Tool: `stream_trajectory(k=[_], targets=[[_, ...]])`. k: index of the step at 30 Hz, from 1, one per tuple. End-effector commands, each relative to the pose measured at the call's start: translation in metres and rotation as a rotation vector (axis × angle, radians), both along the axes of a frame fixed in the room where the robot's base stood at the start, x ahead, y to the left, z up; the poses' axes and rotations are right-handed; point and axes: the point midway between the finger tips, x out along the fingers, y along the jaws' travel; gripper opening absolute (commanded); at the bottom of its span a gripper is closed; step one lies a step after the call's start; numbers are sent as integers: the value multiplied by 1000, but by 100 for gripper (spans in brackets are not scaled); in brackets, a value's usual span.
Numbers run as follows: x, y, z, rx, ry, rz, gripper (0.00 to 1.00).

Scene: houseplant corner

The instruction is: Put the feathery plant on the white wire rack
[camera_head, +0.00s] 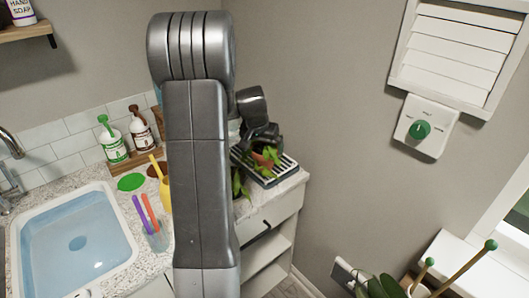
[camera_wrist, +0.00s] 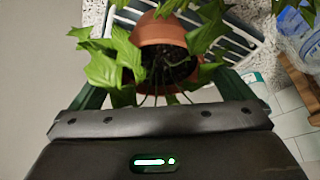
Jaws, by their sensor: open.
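A terracotta pot (camera_wrist: 162,30) with broad, pointed green leaves shows in the wrist view. It looks tilted, with dark soil and thin stems facing the camera; no clearly feathery leaves show. In the head view the small pot (camera_head: 266,157) is on or just above the white wire rack (camera_head: 287,164), at the end of the counter. The rack's pale bars (camera_wrist: 238,30) show behind the leaves in the wrist view. My gripper (camera_head: 262,141) is open over the rack; in the wrist view its dark green fingers (camera_wrist: 162,88) are apart on either side of the plant. Contact is unclear.
More green leaves (camera_head: 239,184) hang at the counter edge, partly behind my arm. A sink (camera_head: 75,240), a cup with colored handles (camera_head: 157,238) and soap bottles (camera_head: 112,143) are on the left. A clear blue bottle (camera_wrist: 300,32) is close at right. A wall is behind the rack.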

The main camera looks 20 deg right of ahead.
Motion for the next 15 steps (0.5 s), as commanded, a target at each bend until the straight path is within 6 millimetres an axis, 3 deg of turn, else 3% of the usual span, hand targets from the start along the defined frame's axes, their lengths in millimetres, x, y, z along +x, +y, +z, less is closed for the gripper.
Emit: stream_trajectory(k=[9,15], targets=[[-16,14,52,0,-2,-1,100],[-21,18,65,0,0,-1,100]])
